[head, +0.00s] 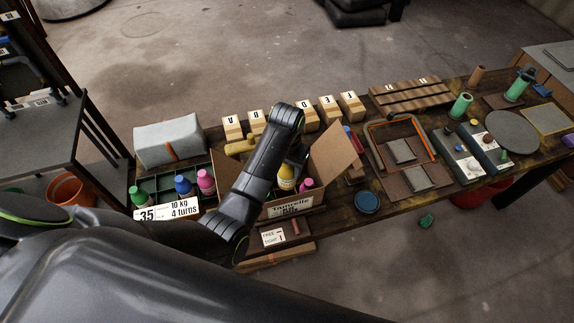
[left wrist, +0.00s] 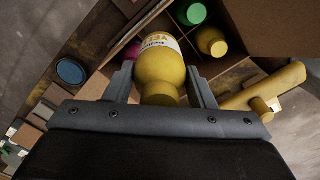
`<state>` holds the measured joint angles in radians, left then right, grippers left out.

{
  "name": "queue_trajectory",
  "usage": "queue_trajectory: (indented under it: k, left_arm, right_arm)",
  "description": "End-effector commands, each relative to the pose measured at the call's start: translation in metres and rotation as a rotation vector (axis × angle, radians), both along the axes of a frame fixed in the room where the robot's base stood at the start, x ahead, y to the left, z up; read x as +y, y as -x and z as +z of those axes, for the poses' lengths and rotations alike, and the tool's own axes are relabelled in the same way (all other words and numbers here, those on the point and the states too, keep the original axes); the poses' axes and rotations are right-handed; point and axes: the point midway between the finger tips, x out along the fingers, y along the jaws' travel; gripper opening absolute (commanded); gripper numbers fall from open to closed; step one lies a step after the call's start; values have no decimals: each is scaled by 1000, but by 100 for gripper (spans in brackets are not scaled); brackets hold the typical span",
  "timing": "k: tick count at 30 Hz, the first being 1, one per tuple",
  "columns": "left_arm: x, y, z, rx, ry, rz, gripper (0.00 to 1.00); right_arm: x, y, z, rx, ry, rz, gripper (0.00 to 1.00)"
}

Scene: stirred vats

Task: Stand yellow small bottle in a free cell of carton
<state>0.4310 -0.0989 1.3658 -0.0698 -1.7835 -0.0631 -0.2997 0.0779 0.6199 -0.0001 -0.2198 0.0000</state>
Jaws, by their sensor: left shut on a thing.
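My left gripper (head: 290,164) is shut on the yellow small bottle (head: 286,180), with a finger on each side of it. In the left wrist view the yellow bottle (left wrist: 158,66) has a white label and its cap towards me. It is at the cardboard carton (head: 292,211), over its cells; I cannot tell whether its base is inside one or touches the bottom. The carton's cells hold a pink bottle (head: 306,184), which shows partly in the left wrist view (left wrist: 131,52), a green-capped bottle (left wrist: 192,13) and another yellow-capped one (left wrist: 211,42). My right gripper is out of view.
A carton flap (head: 338,148) stands up on the right side. A green crate (head: 150,186) with green, blue and pink bottles is to the left. A yellow, handled tool (left wrist: 265,88) lies beside the carton. A blue round lid (head: 367,201) lies on the table to the right.

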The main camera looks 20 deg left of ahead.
Motion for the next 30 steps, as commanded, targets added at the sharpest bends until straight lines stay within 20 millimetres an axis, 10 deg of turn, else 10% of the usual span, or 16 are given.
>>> queue_trajectory:
  k: [30]
  left_arm:
    - [0, 0, -27, 0, 0, 0, 19]
  right_arm:
    - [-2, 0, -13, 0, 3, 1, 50]
